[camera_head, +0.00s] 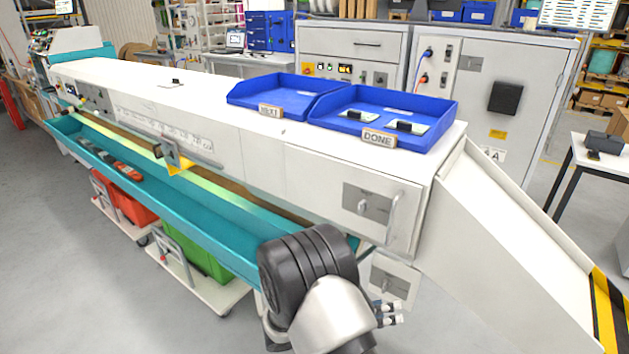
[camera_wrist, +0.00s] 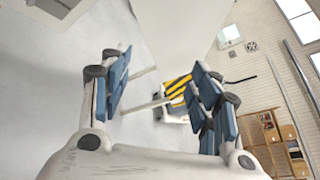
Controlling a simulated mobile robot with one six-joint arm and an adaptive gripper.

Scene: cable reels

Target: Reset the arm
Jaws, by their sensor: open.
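My gripper (camera_wrist: 160,100) is open in the wrist view, its two blue-padded fingers apart with nothing between them. In the head view my gripper (camera_head: 388,312) shows only partly at the bottom centre, beyond my arm's wrist. It hangs in front of the white machine's right end, apart from the trays. The blue DONE tray (camera_head: 447,113) on the machine top holds two small light cards with black parts on them. The blue NEXT tray (camera_head: 240,92) beside it shows a pale label inside and no such parts.
The long white machine (camera_head: 235,120) fills the middle, with a teal trough (camera_head: 190,190) along its front. A white chute (camera_head: 510,230) with a yellow-black striped end (camera_head: 607,310) slopes down at right. Red (camera_head: 125,200) and green (camera_head: 200,255) bins stand below. Grey floor is free at lower left.

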